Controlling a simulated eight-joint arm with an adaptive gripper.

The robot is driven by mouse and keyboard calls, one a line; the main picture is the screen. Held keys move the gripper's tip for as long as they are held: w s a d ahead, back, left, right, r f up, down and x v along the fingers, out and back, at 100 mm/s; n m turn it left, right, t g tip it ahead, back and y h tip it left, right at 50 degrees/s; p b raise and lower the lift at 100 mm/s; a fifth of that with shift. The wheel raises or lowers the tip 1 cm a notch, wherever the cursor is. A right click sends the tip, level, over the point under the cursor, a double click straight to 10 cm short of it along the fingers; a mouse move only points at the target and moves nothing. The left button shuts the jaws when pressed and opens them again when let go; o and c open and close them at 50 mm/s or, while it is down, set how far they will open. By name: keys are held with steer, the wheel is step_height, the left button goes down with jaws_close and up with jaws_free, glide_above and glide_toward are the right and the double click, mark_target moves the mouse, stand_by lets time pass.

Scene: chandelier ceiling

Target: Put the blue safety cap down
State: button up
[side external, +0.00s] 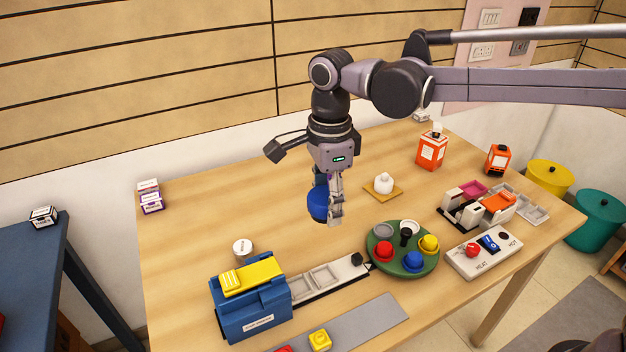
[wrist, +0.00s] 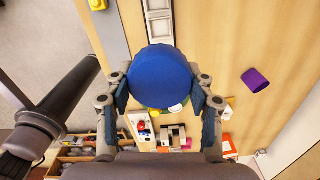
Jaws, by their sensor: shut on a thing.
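The blue safety cap (side external: 318,203) is a round blue piece held in my gripper (side external: 333,212), above the middle of the wooden table. In the wrist view the cap (wrist: 162,75) shows as a wide blue disc between the two fingers of my gripper (wrist: 163,88). The fingers are shut on its sides. The cap hangs clear of the tabletop, and my fingers cover part of it in the side view.
A green round tray (side external: 377,261) with red, blue and yellow pieces stands right of the cap. A blue box with a yellow top (side external: 250,300) is at the front left. A white piece on a wooden square (side external: 383,186) lies behind. Table left of my gripper is mostly clear.

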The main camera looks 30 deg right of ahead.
steer(key=w+a, duration=0.2)
steer(key=a, duration=0.8)
steer(key=n, duration=0.2)
glide_above(194, 347)
step_height(194, 347, down, 6)
step_height(194, 347, down, 14)
steer(key=shift+f, duration=0.1)
steer(key=o, duration=1)
steer(key=shift+o, duration=0.2)
